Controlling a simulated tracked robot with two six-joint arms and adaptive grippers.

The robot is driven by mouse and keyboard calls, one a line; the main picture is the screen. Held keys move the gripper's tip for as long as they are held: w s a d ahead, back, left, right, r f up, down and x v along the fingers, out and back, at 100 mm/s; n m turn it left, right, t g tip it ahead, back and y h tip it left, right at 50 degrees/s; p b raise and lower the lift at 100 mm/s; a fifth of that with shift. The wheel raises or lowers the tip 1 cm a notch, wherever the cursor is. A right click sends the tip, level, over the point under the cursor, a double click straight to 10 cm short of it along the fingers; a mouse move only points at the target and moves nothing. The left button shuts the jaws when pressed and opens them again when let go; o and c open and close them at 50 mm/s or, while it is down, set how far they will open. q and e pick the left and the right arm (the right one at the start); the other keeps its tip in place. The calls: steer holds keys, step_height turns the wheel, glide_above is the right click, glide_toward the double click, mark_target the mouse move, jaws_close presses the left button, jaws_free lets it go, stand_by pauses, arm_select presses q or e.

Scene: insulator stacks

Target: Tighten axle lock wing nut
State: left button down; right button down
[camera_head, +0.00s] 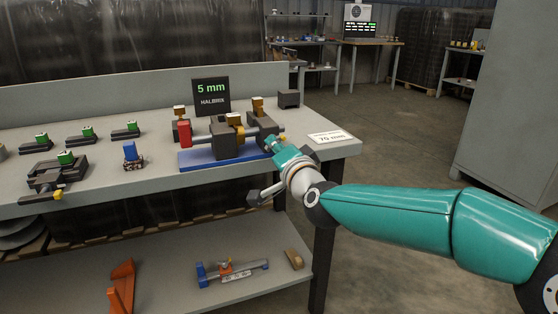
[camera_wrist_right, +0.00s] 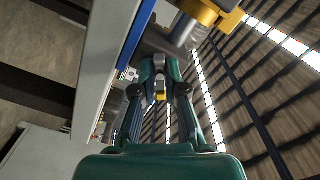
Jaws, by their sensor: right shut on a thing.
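The fixture stands on a blue base plate (camera_head: 195,162) at the right end of the workbench. It has dark blocks (camera_head: 226,140), a grey axle, a red end piece (camera_head: 184,134) and brass-coloured parts on top. My right gripper (camera_head: 276,146) is at the fixture's right end, close to the axle end. My left gripper is in neither view.
A "5 mm" sign (camera_head: 211,95) stands behind the fixture and a white label card (camera_head: 330,137) lies to its right. Several small green-topped parts (camera_head: 88,133) and a blue part (camera_head: 130,152) lie left on the bench. A grey cabinet (camera_head: 515,120) stands far right.

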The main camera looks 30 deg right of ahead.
steer(key=shift+d+r+m+b, duration=0.15)
steer(key=shift+m+b, duration=0.85)
steer(key=shift+m, duration=0.6)
steer(key=shift+d+f+m+b, duration=0.1)
steer(key=shift+m+b, duration=0.9)
steer(key=shift+m, duration=0.6)
steer(key=c, duration=1.2)
jaws_free()
steer(key=shift+a, duration=0.1)
steer(key=shift+s, duration=0.15)
